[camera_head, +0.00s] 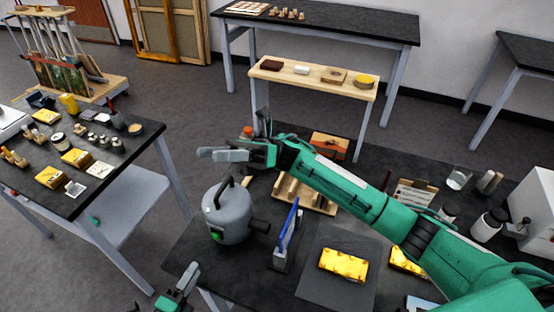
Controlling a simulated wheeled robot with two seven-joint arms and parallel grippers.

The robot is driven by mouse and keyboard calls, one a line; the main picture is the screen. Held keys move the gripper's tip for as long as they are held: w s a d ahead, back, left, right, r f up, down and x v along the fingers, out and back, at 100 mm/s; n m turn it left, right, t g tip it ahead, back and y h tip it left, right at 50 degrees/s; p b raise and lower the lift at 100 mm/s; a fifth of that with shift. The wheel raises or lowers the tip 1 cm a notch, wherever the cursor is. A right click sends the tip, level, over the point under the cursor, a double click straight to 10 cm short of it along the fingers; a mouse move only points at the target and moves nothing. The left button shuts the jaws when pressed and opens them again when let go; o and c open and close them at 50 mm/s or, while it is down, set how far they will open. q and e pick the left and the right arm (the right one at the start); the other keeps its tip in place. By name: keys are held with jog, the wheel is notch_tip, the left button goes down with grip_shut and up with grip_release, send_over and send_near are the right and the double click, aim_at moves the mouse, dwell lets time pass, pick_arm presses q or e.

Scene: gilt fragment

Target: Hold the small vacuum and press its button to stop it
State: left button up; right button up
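The small vacuum (236,215) is a grey rounded canister with a black handle on top and a dark nozzle on its right side. It stands upright near the left edge of the dark table. A green button (216,237) shows low on its front left. My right gripper (213,149) is above and behind the vacuum, apart from its handle. Its grey fingers point left, look spread, and hold nothing visible. My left gripper (188,274) is at the bottom edge, lower left of the vacuum and apart from it. It is partly cut off, so its opening is unclear.
A gold fragment (343,264) lies on a dark mat farther right. A wooden rack (306,196) is behind. A cluttered side table (120,180) stands left, with floor between the tables.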

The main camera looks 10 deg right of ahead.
jog(key=w+d+f+t+h, duration=0.4)
jog(key=w+d+f+t, duration=0.15)
jog(key=f, duration=0.35)
jog(key=t+h, duration=0.4)
jog(key=t, duration=0.1)
send_near(231, 181)
jog(key=shift+h, duration=0.3)
jog(key=x, duration=1)
jog(key=shift+w, duration=0.3)
jog(key=shift+c, duration=0.5)
grip_shut()
pick_arm(q)
grip_shut()
